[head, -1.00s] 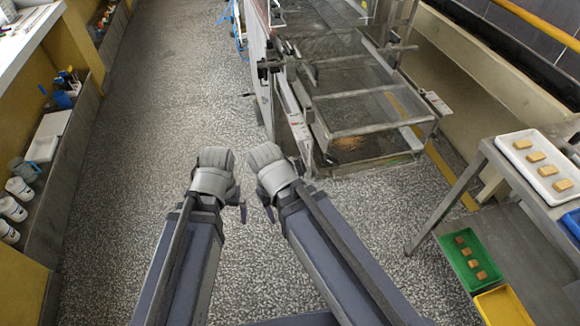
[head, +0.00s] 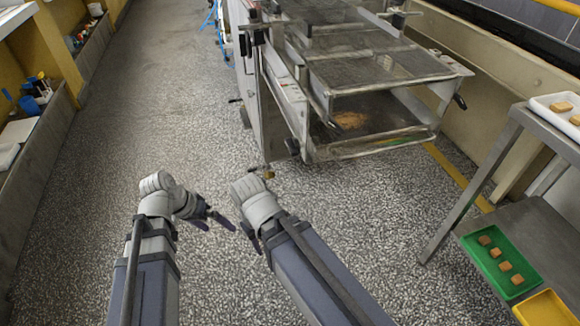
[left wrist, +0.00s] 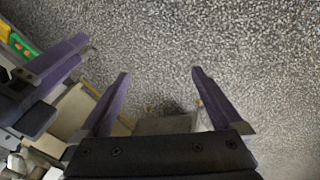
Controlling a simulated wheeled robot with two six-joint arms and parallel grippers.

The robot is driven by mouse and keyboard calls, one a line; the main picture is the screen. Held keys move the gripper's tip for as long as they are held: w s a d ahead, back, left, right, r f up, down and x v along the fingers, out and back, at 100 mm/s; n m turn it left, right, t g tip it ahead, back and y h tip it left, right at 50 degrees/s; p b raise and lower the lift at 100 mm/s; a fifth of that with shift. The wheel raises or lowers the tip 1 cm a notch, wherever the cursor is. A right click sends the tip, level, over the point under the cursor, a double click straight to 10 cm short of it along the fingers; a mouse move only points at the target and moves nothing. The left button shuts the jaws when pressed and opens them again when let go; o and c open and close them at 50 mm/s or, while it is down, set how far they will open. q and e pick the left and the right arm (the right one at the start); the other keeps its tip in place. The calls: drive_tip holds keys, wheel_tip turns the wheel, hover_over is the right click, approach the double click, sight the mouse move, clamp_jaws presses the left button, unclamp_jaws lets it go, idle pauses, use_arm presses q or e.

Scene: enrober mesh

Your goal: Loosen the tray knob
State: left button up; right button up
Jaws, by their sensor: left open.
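The wire-mesh machine (head: 270,110) stands ahead, with a tray (head: 385,142) low in its front end holding brown crumbs. A small dark round knob (head: 292,146) sits by the tray's left corner, and a brassy fitting (head: 267,174) is below it near the floor. I cannot tell which is the tray knob. My left gripper (head: 214,221) is open and empty, well short of the machine, its fingers pointing right. Its two purple fingers stand apart in the left wrist view (left wrist: 160,88). My right gripper (head: 251,238) is beside it; its finger gap is unclear.
A steel side table (head: 514,112) at right carries a white tray (head: 540,103) above, with a green tray (head: 511,285) and a yellow tray (head: 545,308) below. A dark handle (head: 460,101) juts from the machine's right. Speckled floor (head: 190,110) is clear at left.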

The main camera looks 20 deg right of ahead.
use_arm(q)
drive_tip(key=w+d+r+m+h, duration=0.3)
drive_tip(key=d+r+m+h, duration=0.25)
drive_tip(key=d, duration=0.45)
drive_tip(key=m+h, duration=0.7)
drive_tip(key=h, duration=0.1)
approach(288, 146)
drive_tip(key=d, duration=0.3)
drive_tip(key=shift+w+d+r, duration=0.1)
drive_tip(key=shift+w+d, duration=0.05)
drive_tip(key=shift+d, duration=1.8)
drive_tip(key=shift+w+d, duration=0.1)
drive_tip(key=shift+d, duration=1.85)
drive_tip(key=shift+c, duration=0.2)
drive_tip(key=c, duration=1.2)
